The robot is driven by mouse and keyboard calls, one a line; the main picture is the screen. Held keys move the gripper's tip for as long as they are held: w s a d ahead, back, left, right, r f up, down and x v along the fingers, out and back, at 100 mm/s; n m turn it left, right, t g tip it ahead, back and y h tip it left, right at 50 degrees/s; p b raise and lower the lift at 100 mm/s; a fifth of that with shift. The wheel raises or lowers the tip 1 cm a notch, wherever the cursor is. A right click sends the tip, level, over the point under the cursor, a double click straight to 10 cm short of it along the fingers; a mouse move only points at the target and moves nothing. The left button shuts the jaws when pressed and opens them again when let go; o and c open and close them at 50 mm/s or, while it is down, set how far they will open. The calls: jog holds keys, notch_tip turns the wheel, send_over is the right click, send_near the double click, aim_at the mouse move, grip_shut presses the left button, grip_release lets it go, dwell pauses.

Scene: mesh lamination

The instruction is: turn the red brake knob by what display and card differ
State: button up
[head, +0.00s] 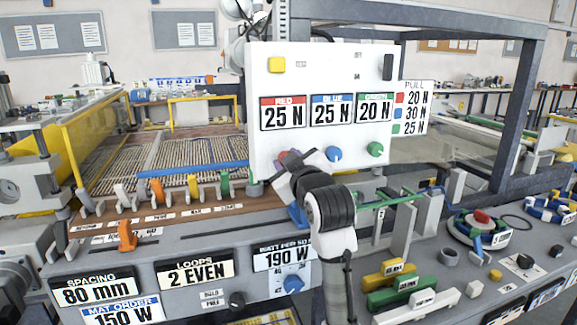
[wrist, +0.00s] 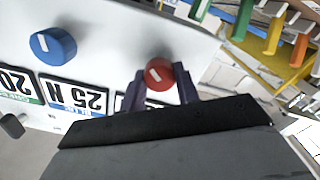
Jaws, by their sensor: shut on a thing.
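The red brake knob (wrist: 159,68) sits between the two dark fingers of my gripper (wrist: 161,80) in the wrist view, with its white mark showing. My gripper (head: 287,163) is shut on it at the panel's lower left in the head view, where the arm mostly hides the knob. The white panel (head: 327,70) has displays reading red 25 N (head: 283,114), blue 25 N (head: 332,110) and green 20 N (head: 375,107). The pull card (head: 412,107) at its right edge reads red 20 N, blue 30 N, green 25 N.
The blue knob (head: 333,154) and green knob (head: 375,149) sit to the right on the same panel. Below are a lower blue knob (head: 293,283) and a row of coloured hooks (head: 157,191). A dark frame post (head: 517,115) stands at the right.

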jog(key=shift+n, duration=0.3)
jog(key=o, duration=1)
jog(key=b+v, duration=0.3)
jog(key=v, duration=1.1)
